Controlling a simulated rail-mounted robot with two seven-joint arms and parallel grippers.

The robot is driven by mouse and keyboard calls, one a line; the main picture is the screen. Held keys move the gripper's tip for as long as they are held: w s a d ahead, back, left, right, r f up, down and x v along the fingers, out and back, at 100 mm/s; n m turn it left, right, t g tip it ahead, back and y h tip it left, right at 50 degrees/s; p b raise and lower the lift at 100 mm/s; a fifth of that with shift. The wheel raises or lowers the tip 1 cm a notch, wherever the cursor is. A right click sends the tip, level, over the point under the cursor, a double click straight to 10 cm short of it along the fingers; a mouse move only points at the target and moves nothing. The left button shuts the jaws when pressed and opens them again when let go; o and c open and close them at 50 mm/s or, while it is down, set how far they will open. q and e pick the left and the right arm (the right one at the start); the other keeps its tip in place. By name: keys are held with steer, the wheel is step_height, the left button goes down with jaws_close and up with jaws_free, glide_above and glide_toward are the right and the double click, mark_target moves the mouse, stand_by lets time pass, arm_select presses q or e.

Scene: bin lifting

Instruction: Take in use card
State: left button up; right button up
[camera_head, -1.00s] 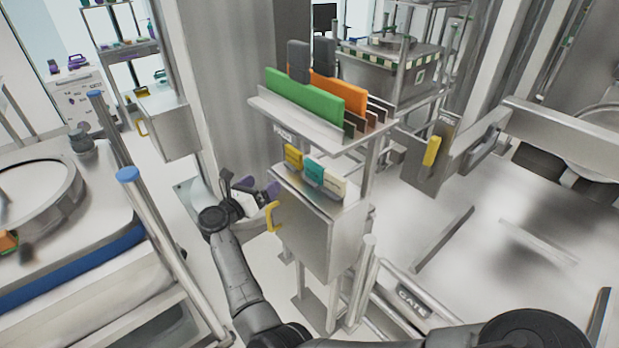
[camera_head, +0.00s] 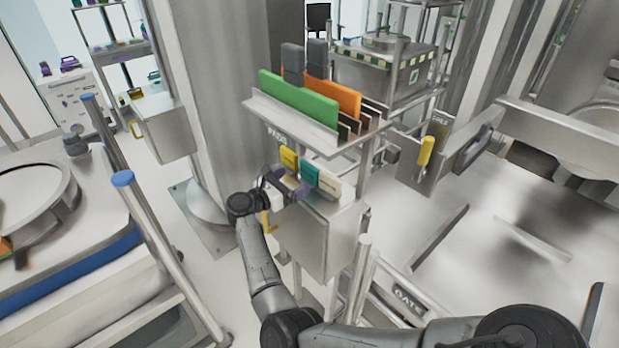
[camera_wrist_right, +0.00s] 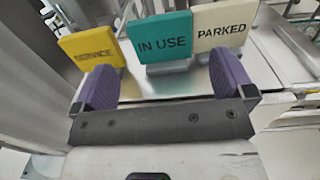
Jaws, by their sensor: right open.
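The teal IN USE card (camera_head: 310,174) stands upright on top of a steel box (camera_head: 322,235). In the right wrist view the card (camera_wrist_right: 161,42) shows its dark lettering between the two purple fingers, a little beyond their tips. The yellow SERVICE card (camera_head: 289,158) stands to its left and the cream PARKED card (camera_head: 328,184) to its right. My right gripper (camera_head: 287,188) is open and empty in front of the cards; its fingers (camera_wrist_right: 166,80) straddle the IN USE card's line. My left gripper is out of view.
A steel shelf (camera_head: 275,112) holding green (camera_head: 298,98) and orange (camera_head: 333,96) boards hangs above the cards. A yellow handle (camera_head: 267,223) is on the box's front. A thick steel column (camera_head: 213,100) stands close on the left.

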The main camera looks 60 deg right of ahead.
mark_target(308, 172)
steer(key=shift+p+x, duration=0.3)
steer(key=shift+x, duration=2.45)
steer(key=shift+a, duration=0.1)
steer(key=c, duration=0.9)
steer(key=shift+o, duration=0.2)
